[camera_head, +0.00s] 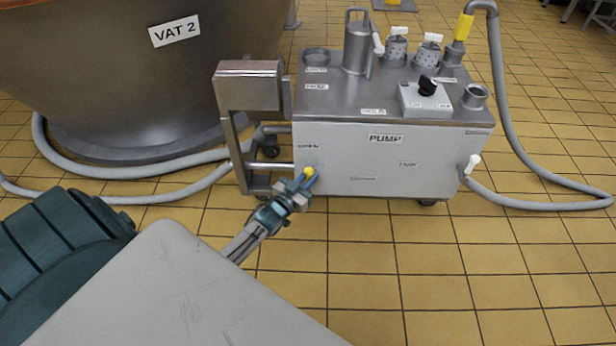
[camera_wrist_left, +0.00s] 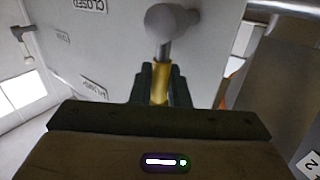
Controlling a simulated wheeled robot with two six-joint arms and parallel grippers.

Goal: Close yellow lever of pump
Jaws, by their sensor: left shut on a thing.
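The pump (camera_head: 385,155) is a grey box on wheels with a "PUMP" label on its front. A yellow lever (camera_head: 309,173) is at the lower left of its front face. My left gripper (camera_head: 304,183) is at this lever. In the left wrist view, the two dark fingers of my left gripper (camera_wrist_left: 161,88) are shut on the yellow lever (camera_wrist_left: 160,82), with a grey round fitting (camera_wrist_left: 166,22) beyond it on the pump face. A "CLOSED" label (camera_wrist_left: 91,5) is to the left of the lever. My right gripper is not in view.
A large vat (camera_head: 150,75) labelled "VAT 2" stands at the left. Grey hoses (camera_head: 110,172) lie on the floor there, and another hose (camera_head: 545,204) loops at the right. A white lever (camera_head: 472,164) is at the pump's right. Tiled floor in front is clear.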

